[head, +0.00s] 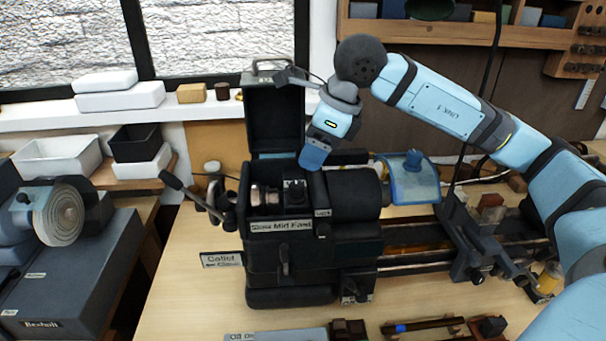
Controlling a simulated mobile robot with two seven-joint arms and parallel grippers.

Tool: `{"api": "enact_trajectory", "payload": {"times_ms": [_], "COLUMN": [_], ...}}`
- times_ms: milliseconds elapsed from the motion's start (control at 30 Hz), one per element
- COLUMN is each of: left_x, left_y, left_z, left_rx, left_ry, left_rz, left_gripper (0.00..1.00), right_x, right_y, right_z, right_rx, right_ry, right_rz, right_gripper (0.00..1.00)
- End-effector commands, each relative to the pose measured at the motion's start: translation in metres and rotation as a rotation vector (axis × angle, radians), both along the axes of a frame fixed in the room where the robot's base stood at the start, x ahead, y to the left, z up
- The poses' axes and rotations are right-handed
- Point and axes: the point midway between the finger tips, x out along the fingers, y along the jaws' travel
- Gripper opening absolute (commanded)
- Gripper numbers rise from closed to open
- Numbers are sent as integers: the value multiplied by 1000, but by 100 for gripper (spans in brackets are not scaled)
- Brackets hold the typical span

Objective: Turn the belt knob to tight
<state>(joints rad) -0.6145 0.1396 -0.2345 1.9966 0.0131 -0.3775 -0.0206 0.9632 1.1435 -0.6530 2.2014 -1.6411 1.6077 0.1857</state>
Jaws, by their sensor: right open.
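The black lathe headstock (285,265) stands on the bench in the middle of the head view. Its lid (272,115) is raised, and pulleys (265,195) show in the open bay. A plate reading "Slow Mid Fast" (280,226) is on its front. A small label (322,212) sits at the bay's right edge, too small to read. I cannot tell for certain which part is the belt knob. My right gripper (314,158) is open, pointing down just above the bay's back right edge. Its fingers partly hide what lies beneath. My left gripper is out of view.
A lever with a black handle (181,187) juts out left of the headstock. A blue clear guard (408,178) and the lathe bed rails (430,255) lie to the right. A grey grinder (65,212) stands at left.

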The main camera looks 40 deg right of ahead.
Motion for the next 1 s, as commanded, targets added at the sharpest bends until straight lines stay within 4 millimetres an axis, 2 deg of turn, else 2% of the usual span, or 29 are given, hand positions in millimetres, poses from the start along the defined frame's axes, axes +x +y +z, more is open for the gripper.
{"api": "enact_trajectory", "payload": {"times_ms": [133,333,1000], "left_x": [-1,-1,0], "left_y": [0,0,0], "left_z": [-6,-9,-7], "left_rx": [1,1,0], "left_ry": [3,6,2], "left_rz": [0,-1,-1], "left_gripper": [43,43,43], "right_x": [-9,-16,-17], "right_y": [-8,-14,-15], "right_z": [28,50,55], "right_rx": [0,-1,-1], "right_ry": [-4,-1,1], "right_rz": [-1,0,0], "right_gripper": [56,56,56]}}
